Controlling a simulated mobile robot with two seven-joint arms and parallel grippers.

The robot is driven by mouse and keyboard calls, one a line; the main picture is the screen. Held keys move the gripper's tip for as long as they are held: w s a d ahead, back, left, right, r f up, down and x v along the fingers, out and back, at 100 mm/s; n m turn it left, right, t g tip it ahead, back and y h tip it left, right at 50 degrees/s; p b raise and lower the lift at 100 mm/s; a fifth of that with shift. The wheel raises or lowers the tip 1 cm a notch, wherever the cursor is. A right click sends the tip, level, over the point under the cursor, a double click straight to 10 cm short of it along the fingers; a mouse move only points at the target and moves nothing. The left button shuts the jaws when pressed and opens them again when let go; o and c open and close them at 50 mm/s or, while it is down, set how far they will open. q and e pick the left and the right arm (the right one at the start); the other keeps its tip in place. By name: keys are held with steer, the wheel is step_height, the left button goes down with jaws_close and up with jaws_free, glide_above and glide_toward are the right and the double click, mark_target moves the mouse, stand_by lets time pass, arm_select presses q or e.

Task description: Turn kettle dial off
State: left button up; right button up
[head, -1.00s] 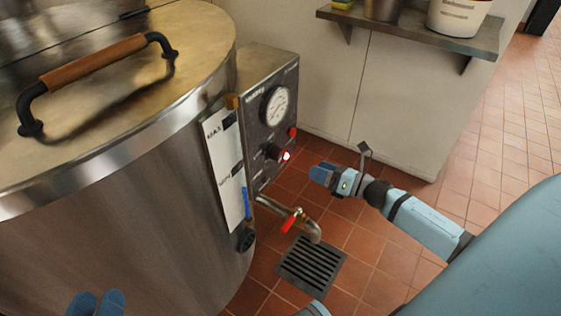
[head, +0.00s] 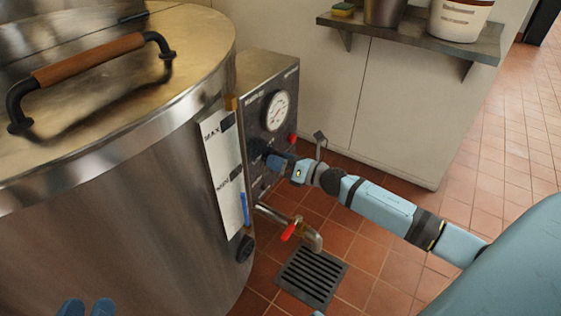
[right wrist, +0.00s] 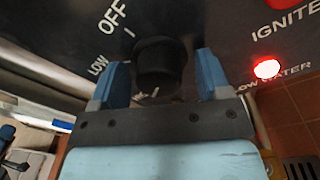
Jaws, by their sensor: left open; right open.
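The kettle (head: 110,240) is a large steel drum at the left of the head view. Its control box (head: 265,95) carries a round gauge and a red button. The black dial (right wrist: 158,62) shows in the right wrist view, with OFF and LOW printed beside it. My right gripper (right wrist: 162,75) is open, its two blue fingers on either side of the dial; I cannot tell whether they touch it. In the head view the right gripper (head: 272,160) is at the box front and hides the dial. My left gripper (head: 87,307) is at the bottom left edge, open, apart from the box.
A red-handled drain tap (head: 295,230) sticks out below the box, above a floor grate (head: 310,275). A shelf (head: 410,35) with containers hangs on the wall behind. A red lamp (right wrist: 267,69) glows beside the dial. Tiled floor to the right is clear.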

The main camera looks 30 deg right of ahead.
steer(key=c, duration=0.9)
